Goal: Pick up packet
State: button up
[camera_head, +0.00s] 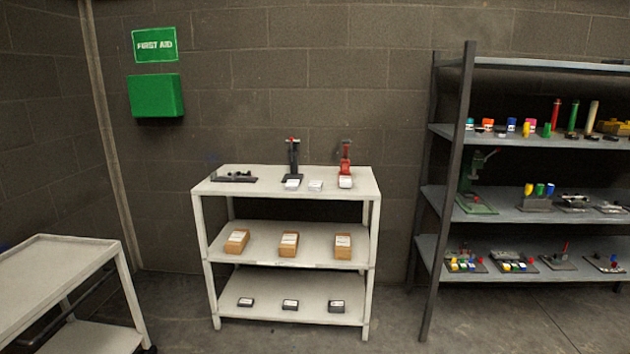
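No single item is clearly marked as the packet. Brown boxes with white labels, left (237,241), middle (288,244) and right (343,246), sit on the middle shelf. My gripper is not in view.
Small dark labelled items (290,304) lie on the bottom shelf. A dark flat tool (234,177) lies at the top left. A white cart (55,265) stands at left, a dark loaded rack (470,220) at right. Floor (490,325) shows bare before the rack.

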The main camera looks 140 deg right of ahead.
aim_at(344, 181)
jog(key=k+z, duration=0.1)
jog(key=z, duration=3.85)
jog(key=i+j+z, duration=0.1)
jog(key=z, duration=0.35)
jog(key=i+j+z, duration=0.15)
jog(key=z, duration=0.3)
jog(key=i+j+z, duration=0.15)
jog(key=z, duration=0.3)
